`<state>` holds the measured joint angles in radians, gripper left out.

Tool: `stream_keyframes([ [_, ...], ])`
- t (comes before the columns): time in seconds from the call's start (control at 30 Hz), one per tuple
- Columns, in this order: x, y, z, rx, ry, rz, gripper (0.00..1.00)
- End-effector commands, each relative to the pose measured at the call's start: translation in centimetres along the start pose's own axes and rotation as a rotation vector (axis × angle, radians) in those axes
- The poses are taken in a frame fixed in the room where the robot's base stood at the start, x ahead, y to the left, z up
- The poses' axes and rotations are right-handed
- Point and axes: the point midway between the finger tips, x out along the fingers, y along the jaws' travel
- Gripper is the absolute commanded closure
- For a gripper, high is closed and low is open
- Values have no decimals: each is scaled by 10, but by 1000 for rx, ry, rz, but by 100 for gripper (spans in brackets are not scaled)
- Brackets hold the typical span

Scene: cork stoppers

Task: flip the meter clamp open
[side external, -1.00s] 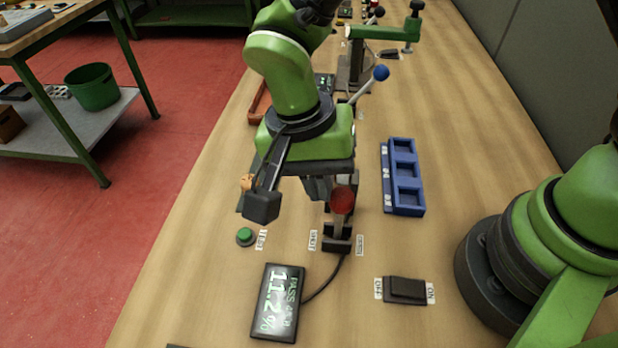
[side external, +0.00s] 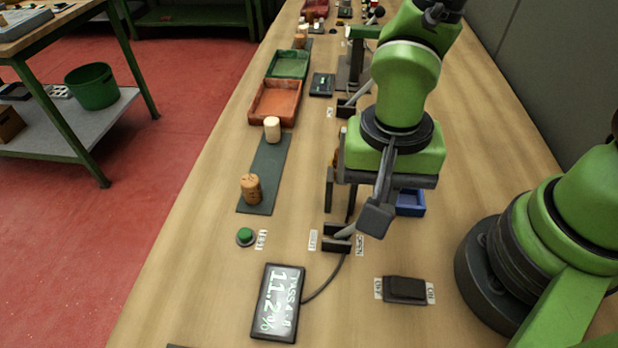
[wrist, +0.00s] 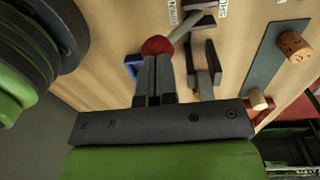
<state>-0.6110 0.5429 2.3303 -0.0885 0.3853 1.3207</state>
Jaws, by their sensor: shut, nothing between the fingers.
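The meter clamp's lever (side external: 349,231) tilts to the right, toward the OPEN label (side external: 360,245). Its red knob is hidden behind my wrist in the side view. The wrist view shows the red knob (wrist: 157,45) just beyond my gripper (wrist: 158,62), whose fingers are together and empty. Fingertips and knob overlap there; I cannot tell whether they touch.
The meter display (side external: 277,302) reads PASS and 11.2%. A green button (side external: 245,237) is at left and a black rocker switch (side external: 405,290) at front right. Corks (side external: 251,188) stand on a dark strip (side external: 262,206). A blue tray (side external: 414,210) is partly behind my gripper.

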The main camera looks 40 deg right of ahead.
Motion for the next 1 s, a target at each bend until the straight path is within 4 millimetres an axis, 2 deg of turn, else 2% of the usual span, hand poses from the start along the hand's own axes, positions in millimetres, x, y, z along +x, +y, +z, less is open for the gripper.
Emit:
stream_keyframes([
  [0.8, 3, 5, 0, 0, 0, 0, 100],
  [1.0, -6, -3, -1, -2, 1, -5, 100],
])
